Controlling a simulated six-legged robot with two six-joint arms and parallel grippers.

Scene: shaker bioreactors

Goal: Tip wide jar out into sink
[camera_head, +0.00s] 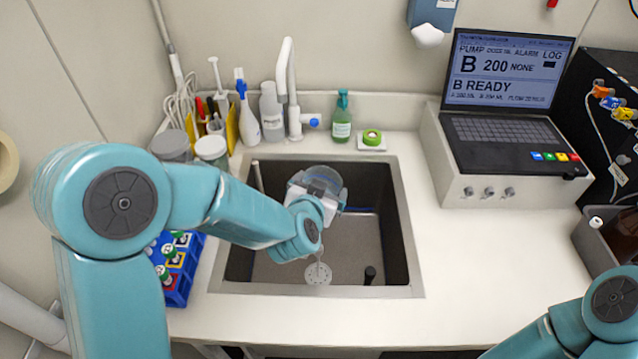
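The wide jar (327,175) is clear and round and is held over the back part of the sink. It looks tilted, but I cannot tell which way its mouth points or how much is in it. My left gripper (318,190) is shut on the jar, and its wrist hides part of it. The grey sink (413,265) is set into the white counter, with a round pale drain (318,274) below my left wrist. A faint thin streak shows just above the drain. My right arm is at the lower right, with its gripper out of view.
A white faucet (291,90) stands behind the sink, near bottles and a green soap bottle (342,118). A blue rack (181,268) of capped bottles is left of the sink. A laptop (505,95) sits on a white box at right. The counter right of the sink is clear.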

